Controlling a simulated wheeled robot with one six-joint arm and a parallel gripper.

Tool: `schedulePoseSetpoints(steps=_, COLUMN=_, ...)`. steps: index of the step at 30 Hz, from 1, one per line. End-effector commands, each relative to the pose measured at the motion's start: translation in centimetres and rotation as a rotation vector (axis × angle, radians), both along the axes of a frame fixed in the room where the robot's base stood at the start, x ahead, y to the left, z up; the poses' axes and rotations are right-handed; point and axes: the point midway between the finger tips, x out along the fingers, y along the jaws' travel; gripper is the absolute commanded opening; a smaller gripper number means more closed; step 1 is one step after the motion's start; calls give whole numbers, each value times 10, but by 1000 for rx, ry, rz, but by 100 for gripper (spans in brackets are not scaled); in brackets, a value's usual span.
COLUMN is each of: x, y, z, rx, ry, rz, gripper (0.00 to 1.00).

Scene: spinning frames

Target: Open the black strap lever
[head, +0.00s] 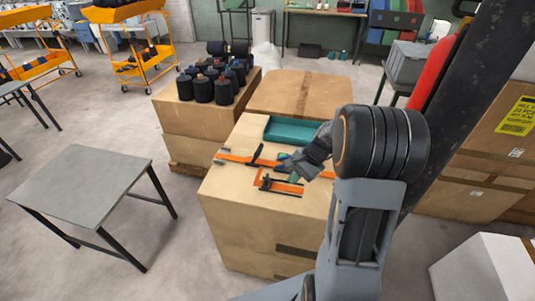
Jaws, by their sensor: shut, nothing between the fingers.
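A cardboard box (243,215) stands in the middle of the head view. Orange straps (236,158) lie on its top. One black lever-like part (257,154) sits across the upper strap, left of my gripper. Another black part (267,181) lies on the lower strap, nearer the box's front. They are too small to tell how far either is raised. My gripper (281,171) is above the box top, just right of these parts, shut and empty. Whether its tips touch a strap cannot be told. My arm hides the right side of the box.
A teal tray (293,129) lies at the back of the box top. Dark thread cones (204,90) stand on a box behind left. A closed carton (300,94) is behind. A grey table (83,180) stands left, with clear floor between. Cartons are stacked at right.

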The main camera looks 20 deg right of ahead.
Motion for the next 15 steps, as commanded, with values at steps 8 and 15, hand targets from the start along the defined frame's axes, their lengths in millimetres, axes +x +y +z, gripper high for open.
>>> schedulePoseSetpoints(steps=8, x=75, y=-35, z=-21, rx=365, ry=126, rz=-538, gripper=0)
schedulePoseSetpoints(steps=15, x=121, y=-38, z=18, rx=607, ry=180, rz=-780, gripper=0)
